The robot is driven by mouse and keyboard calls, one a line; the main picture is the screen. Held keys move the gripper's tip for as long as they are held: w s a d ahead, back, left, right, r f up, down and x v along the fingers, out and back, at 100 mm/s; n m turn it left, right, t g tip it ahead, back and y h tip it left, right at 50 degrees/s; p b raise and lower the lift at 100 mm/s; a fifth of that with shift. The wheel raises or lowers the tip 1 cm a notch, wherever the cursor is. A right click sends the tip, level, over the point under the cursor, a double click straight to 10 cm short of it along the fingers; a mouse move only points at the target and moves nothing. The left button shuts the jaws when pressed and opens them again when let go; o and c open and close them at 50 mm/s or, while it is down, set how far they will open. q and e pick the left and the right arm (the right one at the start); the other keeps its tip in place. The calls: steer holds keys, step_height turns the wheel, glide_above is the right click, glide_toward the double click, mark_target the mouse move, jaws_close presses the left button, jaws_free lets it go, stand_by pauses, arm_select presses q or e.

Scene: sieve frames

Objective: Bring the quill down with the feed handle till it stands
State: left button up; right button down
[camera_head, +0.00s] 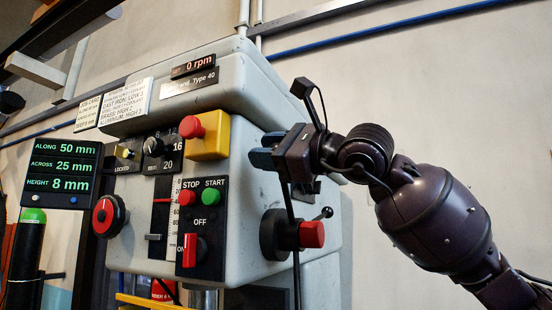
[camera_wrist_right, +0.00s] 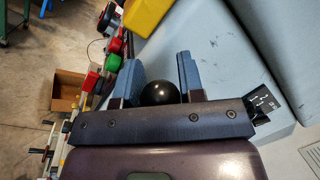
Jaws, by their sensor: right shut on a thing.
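The feed handle (camera_head: 275,236) is a dark hub with a red cap on the right side of the grey machine head (camera_head: 140,255). A thin dark spoke rises from the hub area to my right gripper (camera_head: 262,156). In the right wrist view a black ball knob (camera_wrist_right: 160,93) sits between the blue fingers of my right gripper (camera_wrist_right: 160,78), which is shut on it. The knob is hidden behind the fingers in the head view. A shiny cylinder, perhaps the quill (camera_head: 204,299), shows only partly under the head. My left gripper is not in view.
The display (camera_head: 62,175) reads along 50 mm, across 25 mm, height 8 mm. The speed display (camera_head: 194,65) reads 0 rpm. A red mushroom button on a yellow box (camera_head: 210,140) and the start/stop panel (camera_head: 203,230) are on the front, left of my gripper.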

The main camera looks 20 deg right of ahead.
arm_select(q)
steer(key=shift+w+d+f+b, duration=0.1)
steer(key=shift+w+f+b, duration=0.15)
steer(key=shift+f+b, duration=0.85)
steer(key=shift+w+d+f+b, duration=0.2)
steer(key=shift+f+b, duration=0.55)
steer(key=shift+b, duration=0.75)
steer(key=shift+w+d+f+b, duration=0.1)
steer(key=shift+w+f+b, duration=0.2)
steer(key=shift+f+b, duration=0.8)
arm_select(e)
steer(key=s+a+f+n+g+y, duration=0.1)
steer(key=s+a+f+n, duration=0.1)
steer(key=f+n, duration=0.4)
steer(key=s+a+f+n+g+y, duration=0.1)
steer(key=a+f+n, duration=0.1)
steer(key=f+n, duration=0.4)
steer(key=shift+s+a+f, duration=0.2)
steer(key=shift+s+f, duration=0.15)
steer(key=shift+f, duration=1.5)
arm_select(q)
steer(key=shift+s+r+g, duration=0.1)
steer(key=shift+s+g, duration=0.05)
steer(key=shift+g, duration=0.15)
